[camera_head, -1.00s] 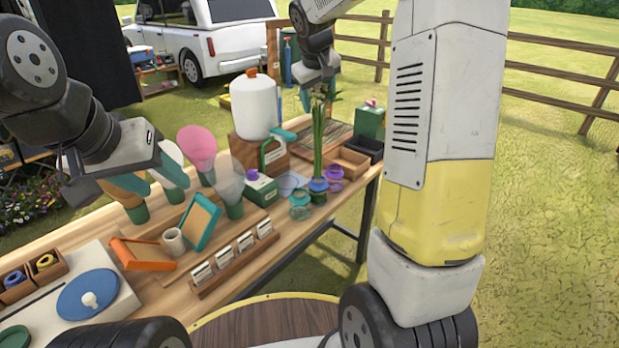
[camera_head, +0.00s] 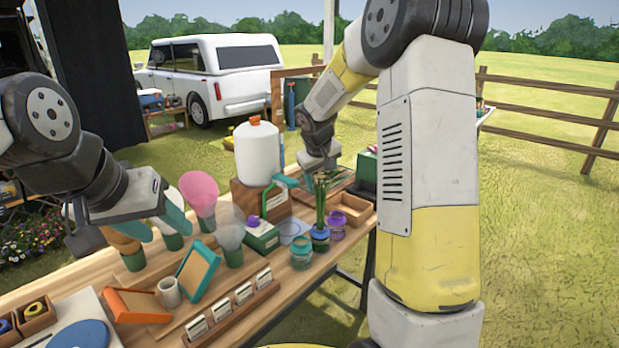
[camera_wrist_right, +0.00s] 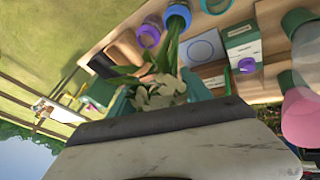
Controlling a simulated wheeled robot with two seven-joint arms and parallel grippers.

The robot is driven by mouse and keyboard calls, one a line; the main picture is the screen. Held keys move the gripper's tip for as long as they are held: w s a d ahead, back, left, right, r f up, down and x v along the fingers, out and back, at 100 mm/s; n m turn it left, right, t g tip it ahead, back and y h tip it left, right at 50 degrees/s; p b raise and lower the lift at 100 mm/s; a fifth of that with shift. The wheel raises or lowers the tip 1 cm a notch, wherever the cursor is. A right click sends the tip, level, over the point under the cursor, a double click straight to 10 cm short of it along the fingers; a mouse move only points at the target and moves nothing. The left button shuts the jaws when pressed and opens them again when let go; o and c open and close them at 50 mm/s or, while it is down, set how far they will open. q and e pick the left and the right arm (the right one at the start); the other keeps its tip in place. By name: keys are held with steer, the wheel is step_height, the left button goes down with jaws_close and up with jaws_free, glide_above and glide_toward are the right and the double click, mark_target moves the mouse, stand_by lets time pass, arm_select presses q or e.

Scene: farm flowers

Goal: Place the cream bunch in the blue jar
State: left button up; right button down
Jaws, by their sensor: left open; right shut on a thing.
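The cream bunch (camera_wrist_right: 160,94) has pale heads and long green stems, and its stems (camera_head: 320,200) also show in the head view. My right gripper (camera_wrist_right: 158,88) is shut on it near the heads. The stems stand nearly upright and run down into the mouth of the blue jar (camera_head: 320,238), which also shows in the wrist view (camera_wrist_right: 179,14). How deep they reach is unclear. My left gripper (camera_head: 155,224) is open and empty, above the table's left part by the wrapped bunches.
A purple jar (camera_head: 337,223) and a teal jar (camera_head: 301,254) stand close beside the blue jar. Behind are a white jug (camera_head: 257,155), a green box (camera_head: 262,237) and a wooden tray (camera_head: 352,208).

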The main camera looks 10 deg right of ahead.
steer(key=shift+f, duration=0.1)
steer(key=shift+c, duration=2.3)
jaws_free()
steer(key=v, duration=1.2)
steer(key=s+a+m+y, duration=0.1)
steer(key=s+y, duration=0.1)
steer(key=s, duration=1.2)
steer(key=s+a+m+t+y, duration=0.1)
steer(key=s+m+y, duration=0.1)
steer(key=s, duration=1.2)
steer(key=shift+a+r, duration=0.25)
steer(key=shift+a, duration=0.05)
